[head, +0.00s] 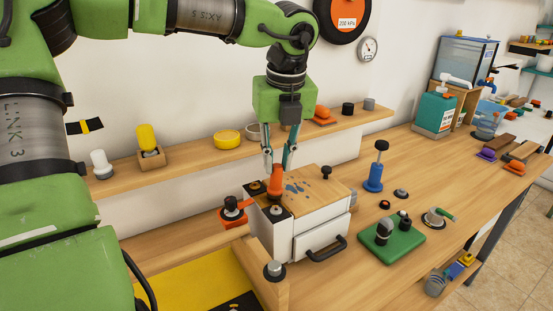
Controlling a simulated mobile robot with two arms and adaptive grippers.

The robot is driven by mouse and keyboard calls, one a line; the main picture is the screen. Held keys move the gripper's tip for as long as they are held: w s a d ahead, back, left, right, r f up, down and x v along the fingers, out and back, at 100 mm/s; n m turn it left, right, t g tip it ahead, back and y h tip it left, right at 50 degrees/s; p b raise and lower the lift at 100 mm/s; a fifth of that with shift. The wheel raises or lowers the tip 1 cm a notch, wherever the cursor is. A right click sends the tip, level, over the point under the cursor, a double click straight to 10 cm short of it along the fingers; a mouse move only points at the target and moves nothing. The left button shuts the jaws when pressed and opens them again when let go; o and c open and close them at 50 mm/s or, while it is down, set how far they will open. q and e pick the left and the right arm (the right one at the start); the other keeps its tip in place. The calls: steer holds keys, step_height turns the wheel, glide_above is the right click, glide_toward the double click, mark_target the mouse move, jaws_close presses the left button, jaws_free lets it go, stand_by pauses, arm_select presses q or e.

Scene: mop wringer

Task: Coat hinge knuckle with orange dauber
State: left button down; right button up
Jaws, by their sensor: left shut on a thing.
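My left gripper (278,164) comes down from the top centre with its fingers closed on the orange dauber (275,184). The dauber is roughly upright, with its lower end over the dark strip at the left of the white wringer box (280,233). I cannot tell whether its tip touches anything. Small round metal-topped parts (276,211) sit on the dark strip beside the dauber. I cannot make out for certain which part is the hinge knuckle. My right gripper is not in view.
The box has a wooden top (313,190) with dark blue marks and a black front handle (325,249). A blue plunger-like tool (375,172) and a green plate (388,243) stand to the right. A wall shelf (200,163) runs behind. The bench between is mostly clear.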

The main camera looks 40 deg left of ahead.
arm_select(q)
steer(key=shift+r+p, duration=2)
steer(key=shift+r, duration=1.45)
